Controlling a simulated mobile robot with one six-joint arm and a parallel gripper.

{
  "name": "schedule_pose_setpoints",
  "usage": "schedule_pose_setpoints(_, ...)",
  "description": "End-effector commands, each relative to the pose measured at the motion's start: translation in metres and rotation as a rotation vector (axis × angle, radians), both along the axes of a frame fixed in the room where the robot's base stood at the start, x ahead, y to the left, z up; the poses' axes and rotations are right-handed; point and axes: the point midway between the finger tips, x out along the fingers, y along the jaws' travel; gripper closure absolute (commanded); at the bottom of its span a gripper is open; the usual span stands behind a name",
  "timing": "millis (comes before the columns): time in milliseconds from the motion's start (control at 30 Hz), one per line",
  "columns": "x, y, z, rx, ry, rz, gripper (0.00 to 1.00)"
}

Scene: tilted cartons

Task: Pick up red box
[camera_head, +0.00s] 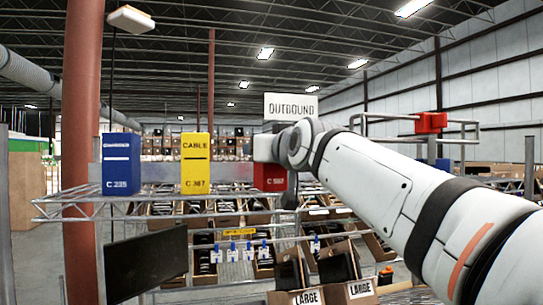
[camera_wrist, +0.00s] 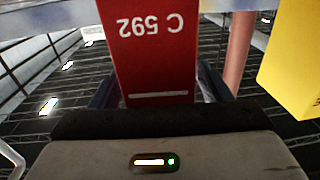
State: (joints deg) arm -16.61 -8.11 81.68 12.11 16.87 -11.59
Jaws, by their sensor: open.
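The red box (camera_head: 270,178) stands upright on the wire shelf, right of the yellow box, with its upper part hidden by my wrist. In the wrist view the red box (camera_wrist: 150,50) appears upside down, with "C 592" on its face. My gripper (camera_wrist: 157,88) is open. Its dark fingers show at the left and right sides of the box, and the box lies between them. I cannot tell whether the fingers touch it.
A yellow box (camera_head: 195,163) marked "CABLE" and a blue box (camera_head: 121,163) stand further left on the wire shelf (camera_head: 75,203). A dark panel (camera_head: 146,262) and several tilted cartons (camera_head: 307,297) are below. An "OUTBOUND" sign (camera_head: 291,106) is behind my wrist.

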Motion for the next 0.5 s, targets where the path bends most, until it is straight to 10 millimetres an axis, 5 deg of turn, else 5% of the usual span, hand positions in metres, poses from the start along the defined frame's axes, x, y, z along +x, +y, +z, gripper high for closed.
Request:
schedule_pose_setpoints(167, -0.0004, -0.0003, 0.0, 0.001, -0.002, 0.0, 0.3)
schedule_pose_setpoints(500, -0.0003, -0.0005, -0.0002, 0.0, -0.001, -0.001, 0.58)
